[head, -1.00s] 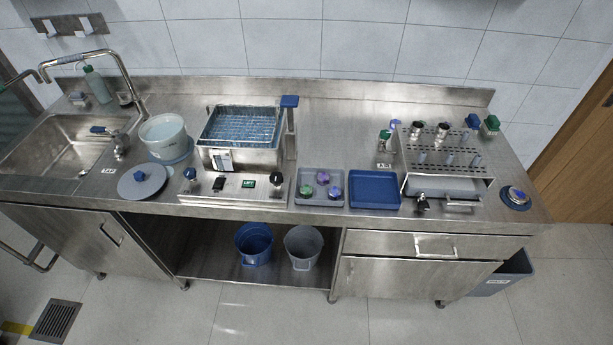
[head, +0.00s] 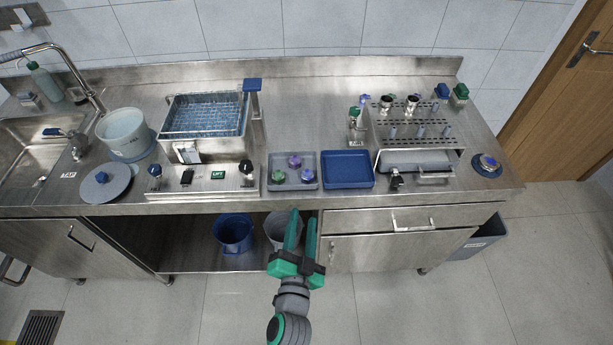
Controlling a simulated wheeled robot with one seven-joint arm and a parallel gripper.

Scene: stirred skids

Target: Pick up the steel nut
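I cannot make out a steel nut for certain. A small shiny steel piece with a blue top (head: 488,160) sits on a round blue pad (head: 479,170) at the counter's right end; its shape is too small to tell. My gripper (head: 303,217) is in front of the counter, below the grey tray in the picture. Its two green fingers point toward the counter with a gap between them, and nothing shows between them.
A steel rack (head: 420,135) with tubes stands right of the blue tray. A water bath with a wire basket (head: 205,115) and control panel (head: 205,180) stands left. A white tub (head: 125,132) and grey lid (head: 105,184) are farther left. The back middle counter is clear.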

